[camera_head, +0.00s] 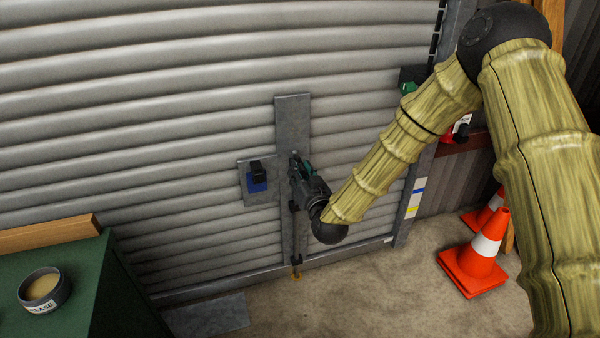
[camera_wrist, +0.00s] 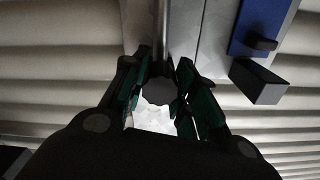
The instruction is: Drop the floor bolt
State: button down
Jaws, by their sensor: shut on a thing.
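The floor bolt shows in the head view as a thin vertical rod (camera_head: 295,246) low on a grey metal plate on the shutter door, with a yellowish piece at its foot near the floor. My gripper (camera_head: 296,165) is at the plate, above that rod. In the wrist view, my gripper (camera_wrist: 162,92) has its green-padded fingers closed on either side of a dark round knob (camera_wrist: 158,92) at the end of a grey rod (camera_wrist: 163,38). The head view hides most of this grip behind the gripper body. Whether the bolt's foot enters the floor cannot be told.
A blue latch block (camera_head: 257,182) with a black knob sits on a small plate left of the bolt. Orange cones (camera_head: 474,262) stand at the right. A green cabinet (camera_head: 130,290) with a grease tin (camera_head: 43,290) is at the lower left. The concrete floor between is mostly clear.

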jog(key=shift+s+f+b, duration=0.1)
jog(key=shift+f+b, duration=0.2)
jog(key=shift+f, duration=1.6)
jog(key=c, duration=1.1)
grip_release()
jog(key=shift+f, duration=0.15)
jog(key=v, duration=1.2)
